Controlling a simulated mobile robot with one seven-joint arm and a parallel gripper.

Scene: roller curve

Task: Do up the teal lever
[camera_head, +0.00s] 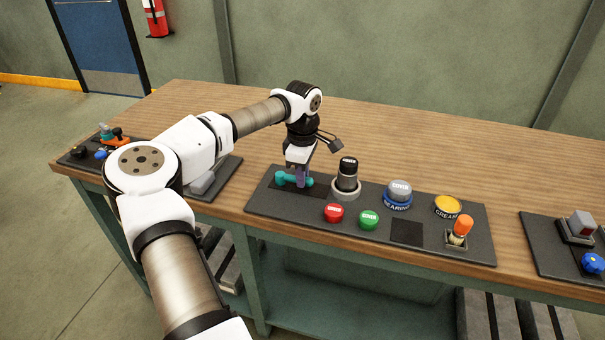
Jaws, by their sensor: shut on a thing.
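The teal lever (283,177) lies low at the left end of the middle dark panel (370,243). Its teal ends show on either side of my fingers. My gripper (301,180) points down at the lever from above and is shut on it. The middle of the lever is hidden behind the fingers.
Right of my gripper stand a black-topped knob (347,174), red button (333,213), green button (369,220), grey-capped jar (399,192), yellow cap (447,206) and orange-tipped switch (461,229). Another panel (540,238) lies at right. The wooden bench behind (440,150) is clear.

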